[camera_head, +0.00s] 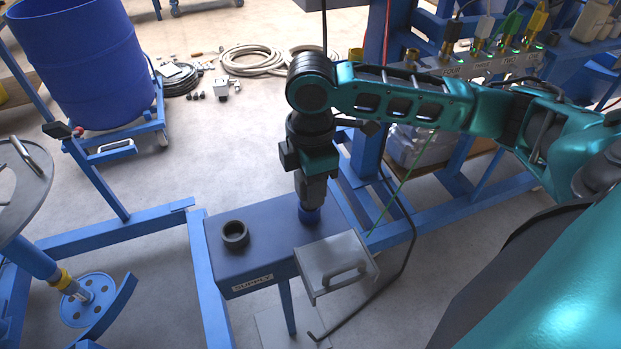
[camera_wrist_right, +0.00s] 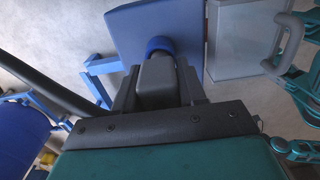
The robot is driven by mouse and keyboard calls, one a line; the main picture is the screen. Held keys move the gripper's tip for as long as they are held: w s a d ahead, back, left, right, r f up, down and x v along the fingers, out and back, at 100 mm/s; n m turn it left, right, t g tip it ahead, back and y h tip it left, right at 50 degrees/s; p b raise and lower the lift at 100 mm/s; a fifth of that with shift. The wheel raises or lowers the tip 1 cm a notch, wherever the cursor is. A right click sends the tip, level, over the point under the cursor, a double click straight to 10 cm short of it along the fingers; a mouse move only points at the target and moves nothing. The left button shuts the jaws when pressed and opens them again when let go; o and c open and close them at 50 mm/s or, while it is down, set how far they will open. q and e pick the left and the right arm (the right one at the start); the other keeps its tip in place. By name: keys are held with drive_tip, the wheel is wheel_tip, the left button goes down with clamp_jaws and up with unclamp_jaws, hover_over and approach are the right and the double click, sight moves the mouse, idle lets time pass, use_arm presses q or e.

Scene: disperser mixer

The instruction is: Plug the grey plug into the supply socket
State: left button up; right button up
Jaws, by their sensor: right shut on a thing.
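My right gripper (camera_head: 311,178) points down over the blue supply box (camera_head: 265,262), which is labelled SUPPLY. It is shut on the grey plug (camera_head: 314,192), which stands roughly upright below the fingers. The plug also shows between the fingers (camera_wrist_right: 157,100) in the wrist view (camera_wrist_right: 155,75). A blue round collar (camera_head: 309,215) is at the plug's lower end, at the box top. I cannot tell whether the collar belongs to the plug or the socket, or how deep the plug sits. A dark round ring (camera_head: 235,234) is on the box top to the left. My left gripper is not in view.
A grey cover with a handle (camera_head: 338,263) is at the box's right front. A dark cable (camera_head: 408,240) hangs to the right. A blue drum (camera_head: 82,62) stands at the upper left. Coloured connectors (camera_head: 508,32) line a panel at the upper right.

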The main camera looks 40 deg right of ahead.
drive_tip(key=shift+f, duration=1.2)
drive_tip(key=o, duration=1.2)
wheel_tip(320, 180, up, 13)
drive_tip(key=shift+f, duration=0.1)
